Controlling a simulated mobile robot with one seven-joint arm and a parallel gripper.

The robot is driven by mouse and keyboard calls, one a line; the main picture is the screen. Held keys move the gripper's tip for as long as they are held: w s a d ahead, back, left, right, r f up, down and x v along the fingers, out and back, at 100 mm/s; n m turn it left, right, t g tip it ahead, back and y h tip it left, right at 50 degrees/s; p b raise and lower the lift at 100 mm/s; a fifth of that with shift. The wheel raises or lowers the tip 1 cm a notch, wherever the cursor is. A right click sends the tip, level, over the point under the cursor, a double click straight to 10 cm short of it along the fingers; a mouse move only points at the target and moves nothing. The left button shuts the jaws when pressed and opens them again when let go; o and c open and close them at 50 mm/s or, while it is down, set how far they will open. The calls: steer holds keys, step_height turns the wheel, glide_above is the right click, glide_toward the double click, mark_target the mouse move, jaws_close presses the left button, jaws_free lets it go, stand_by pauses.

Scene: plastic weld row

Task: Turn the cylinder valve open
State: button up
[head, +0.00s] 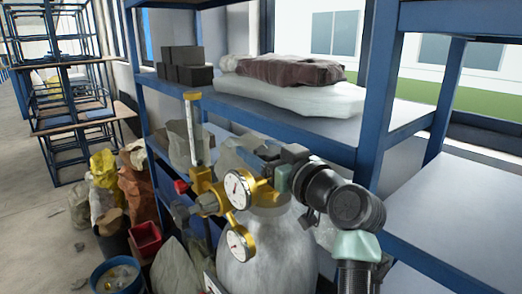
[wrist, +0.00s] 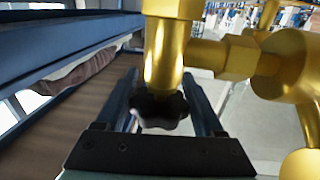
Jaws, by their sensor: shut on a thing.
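The gas cylinder (head: 265,255) stands upright, pale grey-white, at the lower middle of the head view. A brass regulator (head: 208,192) with two round white gauges (head: 237,187) and a clear upright tube sits at its top. In the wrist view, a dark lobed valve knob (wrist: 159,112) sits below a vertical brass valve body (wrist: 166,50). My gripper (wrist: 160,100) has one finger on each side of the knob and is shut on it. In the head view my gripper (head: 283,172) reaches the valve from the right; the knob is hidden there.
A blue shelf rack (head: 362,140) stands close behind, with dark boxes (head: 184,68) and a wrapped bundle (head: 290,70) on it. Sacks (head: 135,185), a red bin (head: 145,240) and a blue bucket (head: 117,275) crowd the floor at left. Open floor lies at far left.

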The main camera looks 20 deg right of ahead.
steer(key=c, duration=0.4)
steer(key=shift+c, duration=0.2)
steer(key=shift+y+b, duration=0.3)
steer(key=shift+b, duration=0.2)
steer(key=shift+f+n+g+y+b, duration=0.25)
steer(key=shift+n+y+b, duration=0.35)
steer(key=shift+b, duration=0.4)
steer(key=shift+s+a+n+g+y+b, duration=0.1)
steer(key=shift+a+n+g+y+b, duration=0.15)
steer(key=shift+n+g+y+b, duration=0.6)
steer(key=n+y, duration=0.1)
steer(key=g+y+b, duration=0.1)
steer(key=y, duration=0.1)
steer(key=n+y+b, duration=0.1)
steer(key=shift+s+a+r+n+g, duration=0.2)
steer(key=shift+a+r+n+g, duration=0.1)
steer(key=shift+r+n+g, duration=0.1)
steer(key=shift+s+a+n+g+y, duration=0.1)
steer(key=shift+n+g+y, duration=0.45)
steer(key=shift+g+y, duration=0.25)
steer(key=shift+s+a+f+n+g+y+p, duration=0.1)
steer(key=shift+s+n+g+y+p, duration=0.05)
steer(key=shift+n+g+y+p, duration=0.45)
